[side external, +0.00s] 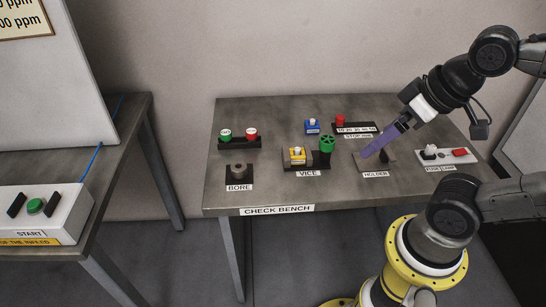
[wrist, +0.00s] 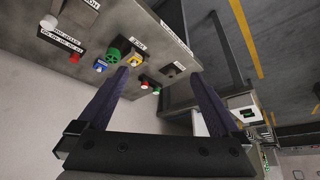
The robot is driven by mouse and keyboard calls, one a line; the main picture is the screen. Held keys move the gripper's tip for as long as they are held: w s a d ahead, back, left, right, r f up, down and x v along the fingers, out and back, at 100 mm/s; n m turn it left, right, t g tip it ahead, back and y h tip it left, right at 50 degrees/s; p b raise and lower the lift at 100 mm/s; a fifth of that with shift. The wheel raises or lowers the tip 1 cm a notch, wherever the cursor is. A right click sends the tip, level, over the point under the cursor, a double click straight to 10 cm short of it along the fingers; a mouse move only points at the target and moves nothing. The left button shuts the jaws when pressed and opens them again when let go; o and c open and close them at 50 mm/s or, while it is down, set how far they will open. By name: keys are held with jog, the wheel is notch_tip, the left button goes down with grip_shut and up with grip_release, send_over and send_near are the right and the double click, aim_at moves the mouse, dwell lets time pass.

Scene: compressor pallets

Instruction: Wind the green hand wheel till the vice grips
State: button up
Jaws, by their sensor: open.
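The green hand wheel (side external: 327,145) stands upright at the right end of the dark vice base (side external: 308,165) on the check bench. My gripper (side external: 368,154) is to the right of the wheel, above the holder area, apart from the wheel. Its purple fingers (wrist: 163,76) are spread wide in the wrist view, with nothing between them.
A blue block (side external: 312,127) lies behind the vice. A red knob (side external: 340,120) stands on a scale strip behind the wheel. Green and red buttons (side external: 238,136) and a bore gauge (side external: 239,171) are at left. Bare bench (side external: 275,110) shows at the back.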

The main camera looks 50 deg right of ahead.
jog(key=n, duration=0.2)
jog(key=shift+n, duration=0.4)
jog(key=shift+c, duration=0.2)
jog(key=w+r+n, duration=0.4)
jog(key=w+n, duration=0.1)
jog(key=n, duration=0.3)
jog(key=n+g, duration=0.6)
jog(key=n, duration=0.1)
send_over(328, 139)
notch_tip(328, 139, down, 10)
notch_tip(328, 139, down, 13)
jog(key=shift+a+f, duration=0.1)
jog(key=shift+f, duration=0.1)
